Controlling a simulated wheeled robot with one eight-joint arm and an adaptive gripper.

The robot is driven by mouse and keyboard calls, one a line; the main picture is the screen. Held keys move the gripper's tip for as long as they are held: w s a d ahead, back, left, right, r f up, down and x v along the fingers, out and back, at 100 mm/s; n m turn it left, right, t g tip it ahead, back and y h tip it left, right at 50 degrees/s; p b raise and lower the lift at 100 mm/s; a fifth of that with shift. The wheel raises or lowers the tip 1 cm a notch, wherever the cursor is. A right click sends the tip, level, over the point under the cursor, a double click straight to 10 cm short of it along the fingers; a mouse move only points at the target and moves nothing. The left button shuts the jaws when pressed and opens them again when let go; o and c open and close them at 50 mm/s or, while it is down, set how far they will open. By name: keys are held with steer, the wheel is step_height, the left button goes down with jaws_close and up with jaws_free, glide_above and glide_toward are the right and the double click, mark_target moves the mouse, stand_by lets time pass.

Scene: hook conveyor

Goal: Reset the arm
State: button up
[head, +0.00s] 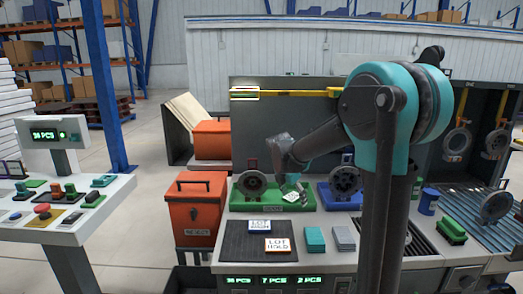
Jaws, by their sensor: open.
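My arm reaches left from the upper right over the workbench (330,262) and bends down at the wrist. My gripper (297,188) is open above the green tray (240,203). Its fingers are small and partly merge with the things behind them. A dark round wheel-like part (252,183) stands in the left of the green tray. A small white piece (291,197) shows just below my gripper; I cannot tell whether they touch. A second round part (345,180) stands in the blue tray (332,203) to the right.
A dark mat (234,246) holds a blue-edged tag (259,226) and an orange-edged "LOT HOLD" tag (277,245). Teal (315,239) and grey (344,238) blocks lie beside it. An orange reject bin (194,208) and a control console (70,205) stand left. Hooks with parts hang right.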

steer(key=s+d+f+m, duration=0.1)
steer(key=s+m, duration=0.3)
steer(key=s+d+f+m+y, duration=0.1)
steer(key=s+d+f+m, duration=0.1)
steer(key=s+m, duration=0.2)
steer(key=s+d+f+m, duration=0.2)
steer(key=s+m, duration=0.3)
steer(key=s, duration=0.1)
steer(key=shift+s+d+y, duration=0.2)
steer(key=shift+y, duration=0.1)
steer(key=s+f+m, duration=0.3)
steer(key=s+m, duration=0.3)
steer(key=s+d+f+m+t+y, duration=0.1)
steer(key=s+f+m, duration=0.2)
steer(key=s+m, duration=0.3)
steer(key=shift+s+d+f+m, duration=0.15)
steer(key=shift+s+f+m, duration=0.2)
steer(key=shift+s, duration=0.35)
